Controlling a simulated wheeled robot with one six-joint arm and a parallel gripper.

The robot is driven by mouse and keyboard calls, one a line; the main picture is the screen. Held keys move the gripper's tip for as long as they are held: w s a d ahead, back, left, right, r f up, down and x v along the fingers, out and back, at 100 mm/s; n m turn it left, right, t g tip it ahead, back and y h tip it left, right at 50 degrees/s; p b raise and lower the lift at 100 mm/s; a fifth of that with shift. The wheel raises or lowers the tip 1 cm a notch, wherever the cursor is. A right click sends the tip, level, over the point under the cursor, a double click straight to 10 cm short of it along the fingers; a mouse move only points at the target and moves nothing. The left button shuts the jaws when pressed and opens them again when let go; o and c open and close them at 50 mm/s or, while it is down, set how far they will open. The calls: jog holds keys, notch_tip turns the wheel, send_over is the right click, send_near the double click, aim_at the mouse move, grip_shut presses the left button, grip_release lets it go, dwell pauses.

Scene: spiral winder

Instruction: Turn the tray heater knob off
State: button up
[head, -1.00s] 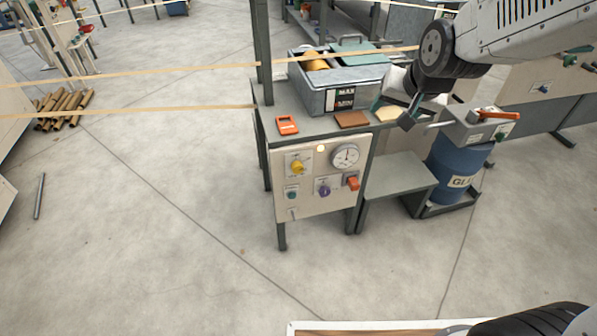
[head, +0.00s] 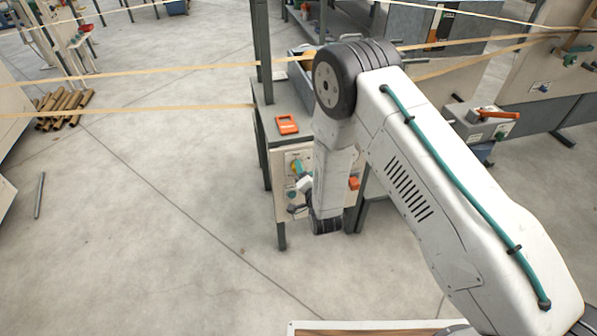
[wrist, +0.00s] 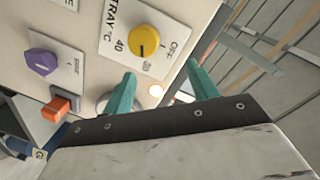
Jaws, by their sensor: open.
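The tray heater knob (wrist: 143,41) is a yellow round knob on a white plate (wrist: 117,14) marked TRAY °C, with 40 and OFF printed beside it. A dark line shows on its face; its exact setting is hard to read. In the wrist view the knob lies beyond my open gripper (wrist: 161,84), whose two teal fingers are apart with nothing between them. The fingers are not around the knob. In the head view my arm hides much of the panel (head: 280,205), and my gripper is in front of its left part.
A lit lamp (wrist: 156,90) shows between the fingertips in the wrist view. A purple knob (wrist: 43,62) and an orange switch (wrist: 60,106) are on the same panel. An orange device (head: 287,124) lies on the tabletop above.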

notch_tip(320, 180, down, 4)
jog(key=s+t, duration=0.1)
jog(key=s, duration=0.2)
jog(key=x, duration=0.7)
jog(key=shift+w+a+y, duration=0.25)
jog(key=shift+a+y, duration=0.05)
jog(key=shift+a, duration=0.15)
jog(key=shift+r, duration=0.1)
jog(key=c, duration=1)
